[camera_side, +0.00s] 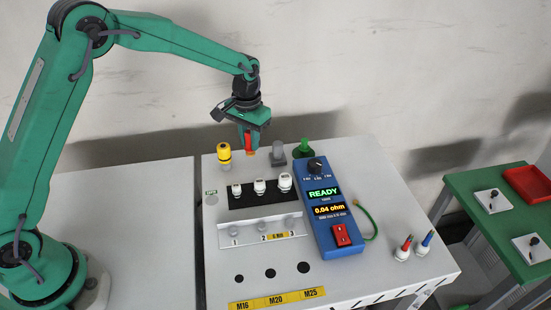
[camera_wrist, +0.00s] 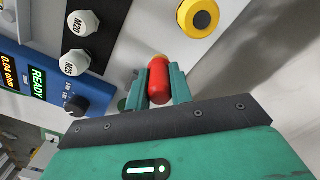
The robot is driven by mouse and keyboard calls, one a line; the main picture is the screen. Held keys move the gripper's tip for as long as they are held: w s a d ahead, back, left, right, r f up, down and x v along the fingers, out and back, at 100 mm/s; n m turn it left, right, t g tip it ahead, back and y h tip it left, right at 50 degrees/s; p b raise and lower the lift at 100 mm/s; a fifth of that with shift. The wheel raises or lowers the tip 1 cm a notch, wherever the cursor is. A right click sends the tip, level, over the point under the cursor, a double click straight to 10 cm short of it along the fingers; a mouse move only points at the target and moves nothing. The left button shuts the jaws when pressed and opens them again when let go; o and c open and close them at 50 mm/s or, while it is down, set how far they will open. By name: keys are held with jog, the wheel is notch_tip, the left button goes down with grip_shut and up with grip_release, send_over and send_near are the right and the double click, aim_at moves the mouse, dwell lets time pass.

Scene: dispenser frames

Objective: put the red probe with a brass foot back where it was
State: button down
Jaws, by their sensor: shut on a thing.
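My gripper (camera_side: 248,143) is shut on the red probe (camera_side: 249,152) and holds it roughly upright at the back of the white bench. In the wrist view the probe's rounded red body (camera_wrist: 159,82) lies between the two green fingers. A little of a tan or brass end shows past the red, partly hidden. In the side view the probe is between a yellow-topped post (camera_side: 223,151) on the left and a grey post on a block (camera_side: 277,155) on the right. I cannot tell whether its foot touches the bench.
A blue meter (camera_side: 327,178) reads READY and 0.04 ohm; a green cable (camera_side: 372,222) runs beside it. White caps (camera_side: 260,186) stand on a black strip before the gripper. A green item (camera_side: 303,149) stands behind the meter. Red-tipped and blue-tipped white parts (camera_side: 403,250) stand front right.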

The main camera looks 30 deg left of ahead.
aim_at(250, 148)
jog(key=shift+f, duration=1.9)
jog(key=shift+f, duration=0.15)
jog(key=c, duration=1.2)
grip_release()
jog(key=shift+c, duration=0.2)
notch_tip(250, 148, up, 12)
jog(key=shift+f, duration=0.25)
jog(key=shift+r, duration=0.45)
jog(key=shift+s+r, duration=0.1)
